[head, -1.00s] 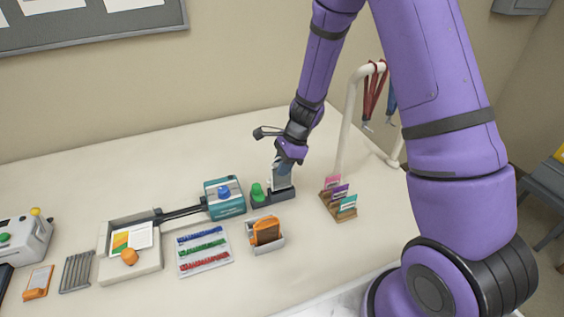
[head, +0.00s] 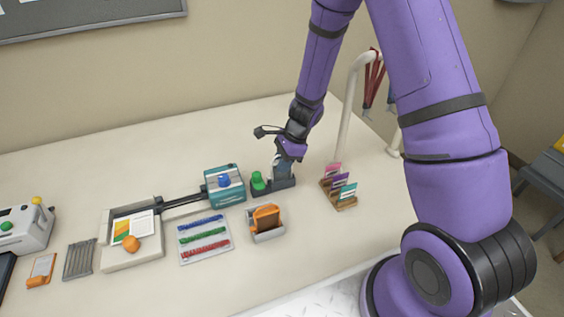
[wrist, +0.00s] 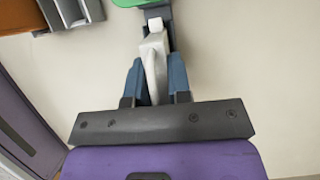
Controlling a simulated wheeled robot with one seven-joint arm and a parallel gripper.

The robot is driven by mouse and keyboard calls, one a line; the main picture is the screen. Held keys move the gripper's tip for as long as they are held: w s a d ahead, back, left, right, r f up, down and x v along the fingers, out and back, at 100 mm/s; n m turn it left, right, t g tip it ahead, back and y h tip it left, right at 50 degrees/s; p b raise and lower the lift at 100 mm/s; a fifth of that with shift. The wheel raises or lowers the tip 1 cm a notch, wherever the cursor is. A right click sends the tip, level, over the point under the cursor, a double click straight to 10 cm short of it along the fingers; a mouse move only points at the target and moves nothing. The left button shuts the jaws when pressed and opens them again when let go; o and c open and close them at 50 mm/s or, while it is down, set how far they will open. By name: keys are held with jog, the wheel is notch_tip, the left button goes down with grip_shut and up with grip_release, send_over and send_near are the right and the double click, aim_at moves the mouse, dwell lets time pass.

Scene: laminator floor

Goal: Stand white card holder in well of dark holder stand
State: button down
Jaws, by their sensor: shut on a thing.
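The white card holder (wrist: 153,62) is upright between the blue fingers of my gripper (wrist: 157,80) in the wrist view. In the head view my gripper (head: 283,168) is low over the dark holder stand (head: 284,187), with little of the holder showing. The stand lies on the table with a green knob (head: 258,181) at its left end. In the wrist view the stand (wrist: 152,13) is just beyond the holder's far end. The well is hidden, and I cannot tell how deep the holder sits in it.
A teal box (head: 225,190) with a blue knob stands left of the stand. An orange item in a grey tray (head: 268,237) is in front. A wooden card rack (head: 345,203) is on the right, near a white rail (head: 349,110) with hanging straps. The table behind is clear.

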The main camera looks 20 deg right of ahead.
jog(key=c, duration=1)
grip_release()
jog(key=shift+r, duration=4)
